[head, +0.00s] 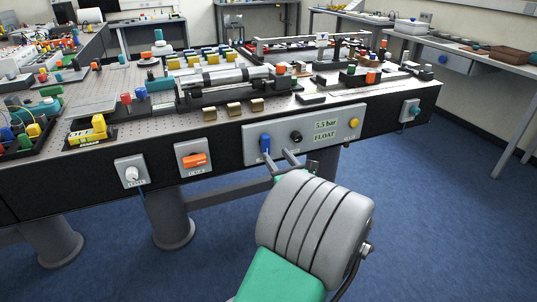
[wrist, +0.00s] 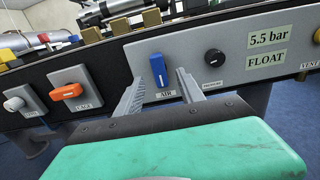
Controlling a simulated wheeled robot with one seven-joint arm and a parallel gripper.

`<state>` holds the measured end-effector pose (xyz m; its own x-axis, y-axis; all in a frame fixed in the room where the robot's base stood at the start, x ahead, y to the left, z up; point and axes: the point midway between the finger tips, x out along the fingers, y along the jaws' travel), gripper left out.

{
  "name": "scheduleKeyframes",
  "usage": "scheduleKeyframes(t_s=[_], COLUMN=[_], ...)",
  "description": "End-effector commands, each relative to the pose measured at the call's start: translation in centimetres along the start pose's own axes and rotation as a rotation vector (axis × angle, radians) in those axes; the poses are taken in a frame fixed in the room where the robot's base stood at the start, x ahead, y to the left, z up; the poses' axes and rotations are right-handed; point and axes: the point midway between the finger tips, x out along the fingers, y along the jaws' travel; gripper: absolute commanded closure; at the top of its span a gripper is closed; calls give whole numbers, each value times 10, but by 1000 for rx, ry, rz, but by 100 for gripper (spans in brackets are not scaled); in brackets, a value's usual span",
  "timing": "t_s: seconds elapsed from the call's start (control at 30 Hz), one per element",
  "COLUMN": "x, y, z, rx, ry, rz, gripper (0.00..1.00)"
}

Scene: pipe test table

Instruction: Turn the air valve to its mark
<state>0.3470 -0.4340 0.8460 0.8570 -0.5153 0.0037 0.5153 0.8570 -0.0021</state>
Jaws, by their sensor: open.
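The air valve is a blue lever handle (wrist: 158,70) on a grey panel (wrist: 215,55), above a small label that reads AIR. The handle stands close to upright. In the head view the blue handle (head: 265,143) is at the panel's left end. My gripper (wrist: 161,87) is open, with one finger to the left of the handle and one to the right. A gap shows between the handle and each finger; I cannot tell the depth exactly. In the head view my gripper (head: 286,160) reaches up to the panel from below. I cannot make out a mark for the valve.
A black knob (head: 296,136) and a yellow button (head: 354,123) share the panel, with signs reading 5.5 bar and FLOAT. To the left are an orange handle (head: 195,160) and a white knob (head: 131,174) on separate plates. The bench top (head: 158,119) above is crowded.

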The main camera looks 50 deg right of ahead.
Motion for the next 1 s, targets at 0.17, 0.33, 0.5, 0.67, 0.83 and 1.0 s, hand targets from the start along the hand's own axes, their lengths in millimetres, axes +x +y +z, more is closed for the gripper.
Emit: scheduleKeyframes(t_s=[0.17, 0.33, 0.5, 0.67, 0.83, 1.0], x=[35, 62, 70, 70, 70, 70], y=[4, 3, 3, 3, 3, 3], z=[0, 1, 1, 1, 1, 1], rx=[-6, -8, -8, -8, -9, -9], ry=[1, 2, 3, 3, 3, 3], rz=[9, 7, 5, 5, 5, 5], gripper=[55, 55, 55, 55, 68, 82])
